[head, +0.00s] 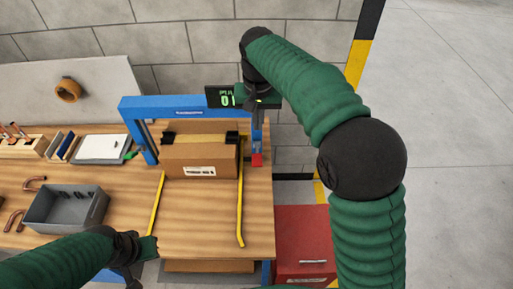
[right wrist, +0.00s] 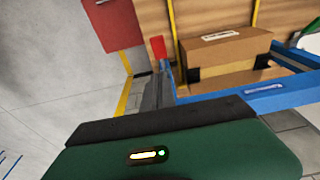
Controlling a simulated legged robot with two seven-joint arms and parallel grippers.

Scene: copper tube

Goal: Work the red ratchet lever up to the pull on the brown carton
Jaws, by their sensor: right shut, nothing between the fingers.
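The brown carton (head: 200,157) sits on the bench under a blue frame (head: 185,103), with yellow strap and black corner pieces on it. The red lever end (head: 257,160) is low beside the frame's right post; it also shows in the right wrist view (right wrist: 158,47). My right gripper (head: 257,118) is shut and empty above the red lever end, by the display, apart from the red part. My forearm partly hides the display (head: 226,97). My left gripper (head: 139,262) is low at the bench's front edge; its fingers are unclear.
Yellow strap tails (head: 240,205) lie on the bench right and left of the carton. A grey bin (head: 68,208) and copper pipes (head: 13,220) are at left. A red cabinet (head: 302,240) stands right of the bench. Open floor lies farther right.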

